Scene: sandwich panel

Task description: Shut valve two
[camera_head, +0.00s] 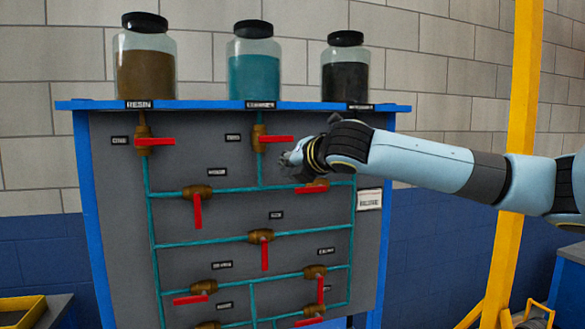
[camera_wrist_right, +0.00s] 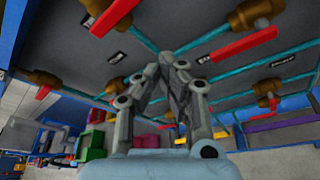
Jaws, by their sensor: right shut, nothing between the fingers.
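The grey panel (camera_head: 112,235) carries several brass valves with red handles on teal pipes. The valve tags are too small to read, so I cannot tell which is valve two. The upper middle valve (camera_head: 259,137) has its handle (camera_head: 278,139) pointing right, across its vertical pipe. The upper left valve (camera_head: 143,142) also has its handle sideways. The valve at mid-left (camera_head: 197,192) and the central one (camera_head: 261,237) have handles hanging down. My right gripper (camera_head: 288,159) is shut and empty before the panel, just above a partly hidden valve (camera_head: 313,185). Its fingers (camera_wrist_right: 172,62) meet in the wrist view. My left gripper is out of view.
Three jars, brown (camera_head: 146,75), teal (camera_head: 254,72) and black (camera_head: 346,78), stand on the blue top ledge (camera_head: 208,105). A yellow post (camera_head: 510,205) rises at right, behind my right arm. More valves sit low on the panel.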

